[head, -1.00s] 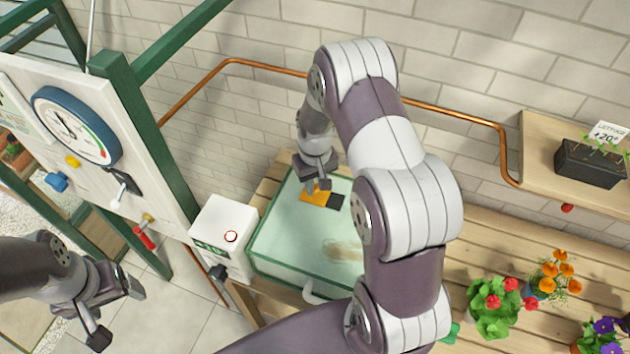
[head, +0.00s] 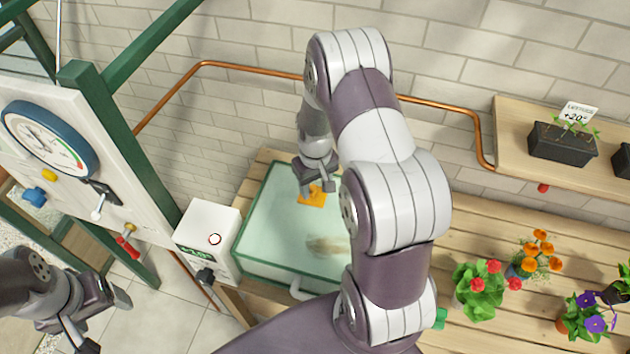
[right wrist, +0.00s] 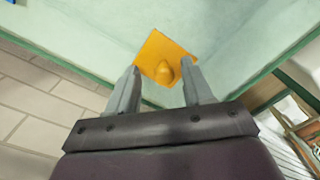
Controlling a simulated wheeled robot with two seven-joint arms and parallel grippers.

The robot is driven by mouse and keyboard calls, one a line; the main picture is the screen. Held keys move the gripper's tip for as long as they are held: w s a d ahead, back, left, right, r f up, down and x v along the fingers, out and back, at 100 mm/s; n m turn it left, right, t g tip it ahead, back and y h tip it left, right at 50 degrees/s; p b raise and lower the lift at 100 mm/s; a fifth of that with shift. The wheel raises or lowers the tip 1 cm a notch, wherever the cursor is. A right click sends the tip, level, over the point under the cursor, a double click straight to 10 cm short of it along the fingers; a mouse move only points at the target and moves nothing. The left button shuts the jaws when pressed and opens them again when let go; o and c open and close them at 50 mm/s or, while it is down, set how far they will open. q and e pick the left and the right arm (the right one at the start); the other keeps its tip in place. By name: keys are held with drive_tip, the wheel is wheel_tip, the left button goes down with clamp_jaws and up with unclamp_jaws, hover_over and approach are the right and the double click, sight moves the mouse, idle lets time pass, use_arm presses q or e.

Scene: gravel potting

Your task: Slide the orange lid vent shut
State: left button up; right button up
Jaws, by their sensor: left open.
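The orange lid vent (head: 312,197) is a flat square plate with a small raised knob, lying on the pale glass lid (head: 280,225) of the green-framed case. No dark opening shows beside it in either view. My right gripper (head: 316,187) is just over the vent. In the right wrist view its two fingers (right wrist: 162,92) are apart, with the orange vent (right wrist: 166,56) and its knob beyond and between them. I cannot tell whether a finger touches the knob. My left gripper (head: 104,322) is open and empty at the lower left.
A white box (head: 208,240) with a round button stands left of the case. A board with a dial (head: 48,140) and levers is further left. Flower pots (head: 480,290) stand on the slatted bench at right. A copper pipe (head: 240,67) runs along the wall.

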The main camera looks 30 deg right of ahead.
sight(316, 189)
drive_tip(key=shift+w+r, duration=0.15)
drive_tip(key=shift+r, duration=0.25)
wheel_tip(316, 189, up, 12)
drive_tip(key=b, duration=0.3)
drive_tip(key=shift+s, duration=0.2)
